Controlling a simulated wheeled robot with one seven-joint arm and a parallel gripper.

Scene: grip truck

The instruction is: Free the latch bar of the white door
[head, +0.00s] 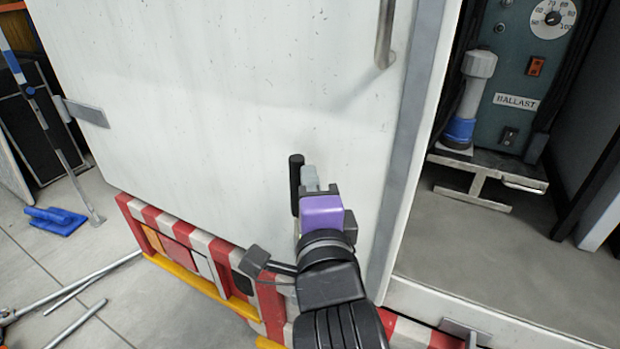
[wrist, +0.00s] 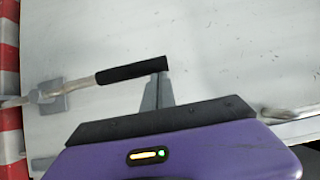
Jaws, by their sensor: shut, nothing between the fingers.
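The white door (head: 220,100) fills the middle of the head view and also the background of the wrist view (wrist: 230,50). A metal latch bar with a black grip (wrist: 132,74) lies across the door in the wrist view. The bar runs left from the grip through a grey bracket (wrist: 53,98). In the head view the black grip (head: 295,184) stands upright low on the door. My gripper (head: 310,178) is shut and empty, just right of the grip. In the wrist view its fingertips (wrist: 158,82) are by the grip's free end; I cannot tell whether they touch.
A vertical grab handle (head: 386,35) is on the door's upper right. Right of the door is an open bay with a ballast panel (head: 515,75) and a small metal stand (head: 485,175). Poles (head: 75,290) and a blue tool (head: 55,218) lie on the floor at left.

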